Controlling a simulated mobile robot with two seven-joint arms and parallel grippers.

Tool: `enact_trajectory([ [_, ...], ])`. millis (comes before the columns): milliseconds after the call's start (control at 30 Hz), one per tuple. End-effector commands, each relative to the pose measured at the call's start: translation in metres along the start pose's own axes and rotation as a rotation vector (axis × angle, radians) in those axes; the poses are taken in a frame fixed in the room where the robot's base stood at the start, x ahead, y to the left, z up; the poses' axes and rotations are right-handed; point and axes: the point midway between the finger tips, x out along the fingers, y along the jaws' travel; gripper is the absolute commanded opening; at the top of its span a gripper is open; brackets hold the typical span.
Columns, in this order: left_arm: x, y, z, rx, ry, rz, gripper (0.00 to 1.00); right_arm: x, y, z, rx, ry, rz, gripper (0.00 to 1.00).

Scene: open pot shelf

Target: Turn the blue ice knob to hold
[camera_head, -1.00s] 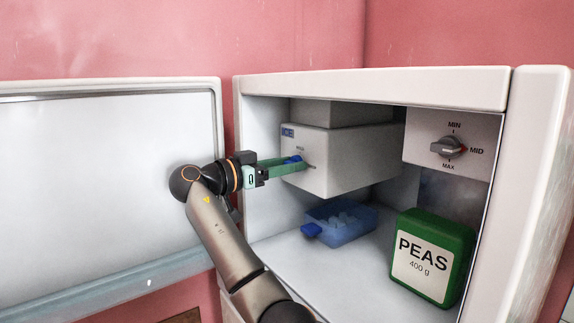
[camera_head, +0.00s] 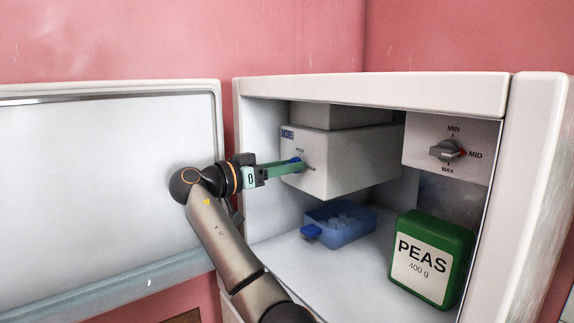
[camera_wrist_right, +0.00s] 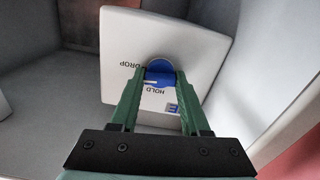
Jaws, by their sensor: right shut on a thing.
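The blue ice knob (camera_head: 296,161) is on the front of the white ice maker box (camera_head: 345,165) inside the open freezer. It also shows in the right wrist view (camera_wrist_right: 160,72), with a white pointer line and the printed words DROP and HOLD beside it. The pointer lies between the two words as I see it, with its exact setting unclear. My right gripper (camera_head: 290,166) is shut on the knob; in the wrist view its green fingers (camera_wrist_right: 158,88) stand on either side of it. My left gripper is not in view.
A blue tray (camera_head: 350,232) with ice cubes sits below the ice maker. A green PEAS box (camera_head: 432,258) stands at the right. A grey dial (camera_head: 446,151) marked MIN, MID and MAX is on the right panel. The open freezer door (camera_head: 100,180) is at the left.

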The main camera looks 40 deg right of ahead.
Motion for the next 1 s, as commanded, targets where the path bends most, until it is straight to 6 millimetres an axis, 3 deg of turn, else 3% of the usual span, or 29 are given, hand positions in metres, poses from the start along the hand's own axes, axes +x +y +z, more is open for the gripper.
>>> enact_trajectory([
  [1000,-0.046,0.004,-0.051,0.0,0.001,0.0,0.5,0.0,-0.001,-0.004,-0.941,0.003,-0.001,0.0],
])
